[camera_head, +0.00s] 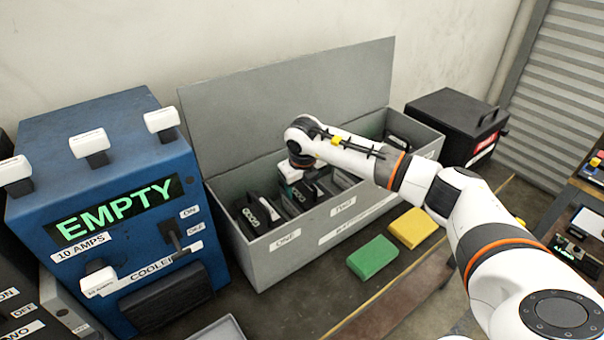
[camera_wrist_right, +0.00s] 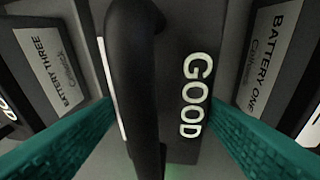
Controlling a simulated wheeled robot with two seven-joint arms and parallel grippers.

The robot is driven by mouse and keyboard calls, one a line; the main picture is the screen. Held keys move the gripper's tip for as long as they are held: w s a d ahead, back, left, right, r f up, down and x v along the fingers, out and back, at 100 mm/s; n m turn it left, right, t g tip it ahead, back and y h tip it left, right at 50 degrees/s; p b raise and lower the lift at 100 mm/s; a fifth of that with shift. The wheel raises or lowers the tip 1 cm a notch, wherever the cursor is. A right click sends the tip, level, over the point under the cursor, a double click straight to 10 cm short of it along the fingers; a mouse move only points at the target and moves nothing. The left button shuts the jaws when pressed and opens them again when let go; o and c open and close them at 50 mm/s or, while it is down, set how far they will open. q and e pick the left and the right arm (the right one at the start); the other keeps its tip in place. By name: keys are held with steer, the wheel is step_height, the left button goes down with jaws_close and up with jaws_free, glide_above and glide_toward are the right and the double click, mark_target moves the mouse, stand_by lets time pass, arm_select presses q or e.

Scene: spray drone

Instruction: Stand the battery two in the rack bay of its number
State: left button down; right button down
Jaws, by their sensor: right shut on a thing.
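The grey rack (camera_head: 262,262) is an open-lidded metal box with divided bays; its front labels include ONE and TWO. My right gripper (camera_head: 300,190) reaches down into it, shut. In the right wrist view, its teal finger pads flank a dark battery (camera_wrist_right: 190,145) with a black handle and a glowing GOOD; its number label is hidden. A battery marked BATTERY THREE (camera_wrist_right: 45,70) shows on the left there, and BATTERY ONE (camera_wrist_right: 275,50) on the right. In the head view a battery lit GOOD (camera_head: 258,214) stands at the rack's left end. Whether the held battery touches the bay floor I cannot tell.
A blue unit (camera_head: 95,225) showing EMPTY, with switches and white-topped plugs, stands close left of the rack. A green block (camera_head: 373,257) and a yellow block (camera_head: 413,228) lie in front. A black box (camera_head: 455,120) is right of the rack. The raised lid (camera_head: 290,95) stands behind.

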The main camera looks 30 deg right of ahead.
steer(key=c, duration=0.6)
jaws_free()
steer(key=o, duration=0.3)
steer(key=shift+s+a, duration=0.1)
steer(key=shift+r, duration=0.1)
steer(key=shift+r, duration=0.4)
steer(key=shift+b+v, duration=1.4)
steer(key=shift+v, duration=4.2)
steer(key=shift+s+f, duration=0.1)
